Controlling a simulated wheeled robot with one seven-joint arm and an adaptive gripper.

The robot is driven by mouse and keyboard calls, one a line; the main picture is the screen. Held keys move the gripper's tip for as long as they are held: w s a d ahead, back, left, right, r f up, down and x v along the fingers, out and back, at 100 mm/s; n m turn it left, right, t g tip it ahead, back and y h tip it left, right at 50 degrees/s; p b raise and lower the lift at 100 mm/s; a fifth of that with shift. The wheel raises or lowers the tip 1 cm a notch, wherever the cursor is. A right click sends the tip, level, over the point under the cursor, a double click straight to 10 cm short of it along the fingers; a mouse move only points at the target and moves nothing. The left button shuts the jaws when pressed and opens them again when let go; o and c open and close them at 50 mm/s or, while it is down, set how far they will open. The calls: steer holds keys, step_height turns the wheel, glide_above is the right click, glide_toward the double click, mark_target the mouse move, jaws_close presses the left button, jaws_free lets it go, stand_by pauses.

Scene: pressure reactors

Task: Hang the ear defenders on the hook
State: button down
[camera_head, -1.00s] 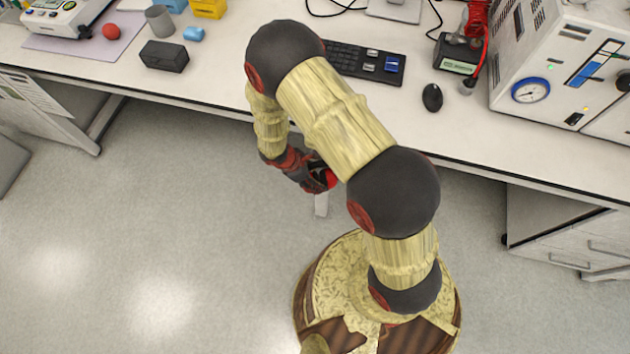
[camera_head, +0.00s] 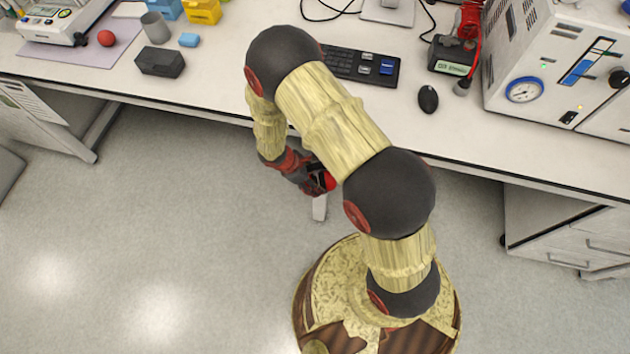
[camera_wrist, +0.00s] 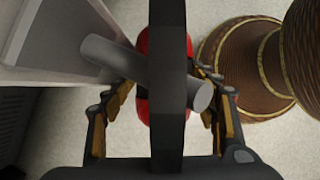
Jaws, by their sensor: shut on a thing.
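The ear defenders show in the wrist view as a black headband (camera_wrist: 168,135) running top to bottom, with red cups (camera_wrist: 145,105) partly hidden behind it. My gripper (camera_wrist: 166,85) has its fingers on both sides of the ear defenders and is shut on them. A grey round peg (camera_wrist: 110,58), which looks like the hook, slants across behind the headband. Its free end shows to the right of the band; I cannot tell whether they touch. In the head view my gripper (camera_head: 311,180) is low in front of the table edge, with a bit of red cup (camera_head: 329,181) visible.
A light grey panel (camera_wrist: 45,40) is close on the left in the wrist view. The white table (camera_head: 490,135) holds a keyboard (camera_head: 345,62), a mouse (camera_head: 428,99), a black box (camera_head: 160,61) and a white gauged machine (camera_head: 545,65). The floor (camera_head: 180,220) to the left is clear.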

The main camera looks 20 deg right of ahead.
steer(key=c, duration=2.6)
jaws_free()
steer(key=shift+w, duration=0.75)
steer(key=o, duration=1.5)
steer(key=shift+o, duration=0.9)
steer(key=shift+d, duration=0.1)
steer(key=o, duration=0.4)
steer(key=shift+w, duration=0.1)
steer(key=shift+w+r, duration=0.1)
steer(key=shift+r, duration=0.15)
steer(key=v, duration=0.7)
steer(key=s+v, duration=0.1)
steer(key=v, duration=0.3)
steer(key=shift+a, duration=0.25)
